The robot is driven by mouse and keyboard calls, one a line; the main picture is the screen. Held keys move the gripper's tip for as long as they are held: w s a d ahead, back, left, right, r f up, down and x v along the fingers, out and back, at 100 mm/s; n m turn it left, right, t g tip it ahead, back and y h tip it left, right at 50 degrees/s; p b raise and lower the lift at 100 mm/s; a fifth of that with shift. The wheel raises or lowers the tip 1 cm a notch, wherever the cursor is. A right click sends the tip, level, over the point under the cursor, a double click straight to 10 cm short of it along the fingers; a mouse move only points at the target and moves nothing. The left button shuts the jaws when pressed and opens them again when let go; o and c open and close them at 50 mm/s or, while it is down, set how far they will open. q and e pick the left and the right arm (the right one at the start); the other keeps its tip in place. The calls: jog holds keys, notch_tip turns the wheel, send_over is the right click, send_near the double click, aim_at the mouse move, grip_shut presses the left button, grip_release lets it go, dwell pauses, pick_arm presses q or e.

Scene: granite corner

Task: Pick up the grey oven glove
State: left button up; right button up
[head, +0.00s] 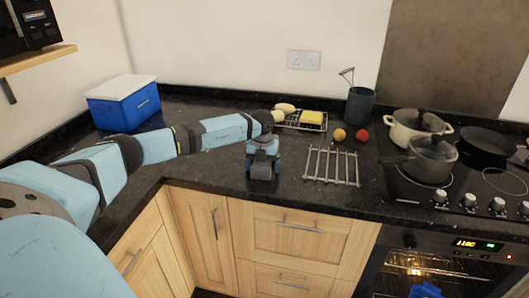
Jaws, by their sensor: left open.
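My left arm reaches in from the left over the dark granite counter (215,125). My left gripper (262,174) points down, low over the counter near its front edge, left of the wire rack. Its jaws are open, and I see nothing held between them. I cannot make out a grey oven glove; the gripper hides the patch of counter beneath and behind it. My right gripper is not in view.
A wire rack (331,167) lies right of my gripper. Pots stand on the hob at right. A blue-and-white cooler (124,102) stands back left.

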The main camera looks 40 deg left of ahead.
pick_arm(q)
jog(key=shift+r, duration=0.1)
jog(key=c, duration=1.2)
jog(key=shift+r, duration=0.1)
